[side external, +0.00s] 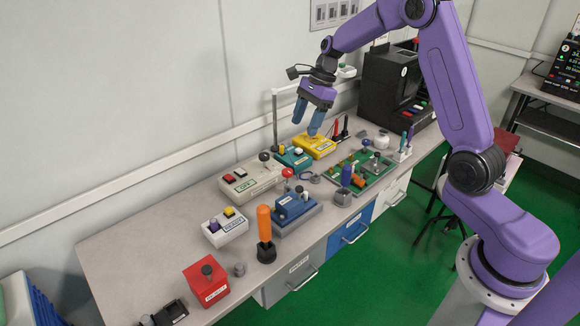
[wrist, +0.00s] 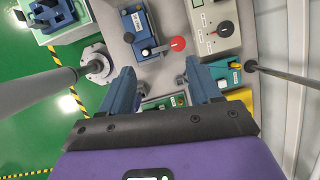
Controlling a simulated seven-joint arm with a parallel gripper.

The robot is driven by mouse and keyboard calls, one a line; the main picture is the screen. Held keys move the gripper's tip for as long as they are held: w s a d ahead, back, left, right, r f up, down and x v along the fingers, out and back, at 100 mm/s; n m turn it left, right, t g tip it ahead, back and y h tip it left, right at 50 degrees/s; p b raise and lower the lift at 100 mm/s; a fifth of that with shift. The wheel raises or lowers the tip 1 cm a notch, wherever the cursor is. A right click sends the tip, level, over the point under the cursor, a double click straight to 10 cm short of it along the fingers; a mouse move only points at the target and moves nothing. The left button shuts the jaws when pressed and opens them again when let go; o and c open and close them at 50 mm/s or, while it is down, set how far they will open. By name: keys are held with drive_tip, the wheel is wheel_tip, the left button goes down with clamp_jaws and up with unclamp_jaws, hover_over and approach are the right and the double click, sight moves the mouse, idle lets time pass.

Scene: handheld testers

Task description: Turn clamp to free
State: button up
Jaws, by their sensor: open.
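No label reading "clamp" is legible, so I cannot tell which control is the clamp. My gripper (side external: 306,122) is open and empty, raised above the bench near the yellow and teal boxes. Its two blue fingers are spread apart in the wrist view (wrist: 158,78). A blue box (side external: 293,209) with a lever ending in a red ball (side external: 288,173) stands near the bench front. In the wrist view the red ball (wrist: 178,43) lies just beyond the fingers, with the blue box (wrist: 138,32) to its left.
A teal box (side external: 293,159) and a yellow box (side external: 318,147) stand behind. A green board (side external: 378,174) with several pegs is at right. An orange-handled tool (side external: 264,222) stands upright near the front edge. A white box (side external: 226,232) and red box (side external: 205,281) are at left.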

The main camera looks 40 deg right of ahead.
sight(288, 171)
drive_tip(key=w+d+f+m, duration=0.1)
drive_tip(key=w+d+m, duration=0.1)
drive_tip(key=d+m, duration=0.15)
drive_tip(key=shift+t, duration=0.4)
drive_tip(key=x, duration=1.7)
drive_tip(key=shift+d+f, duration=0.15)
drive_tip(key=shift+f, duration=0.05)
drive_tip(key=shift+n, duration=0.25)
drive_tip(key=c, duration=1)
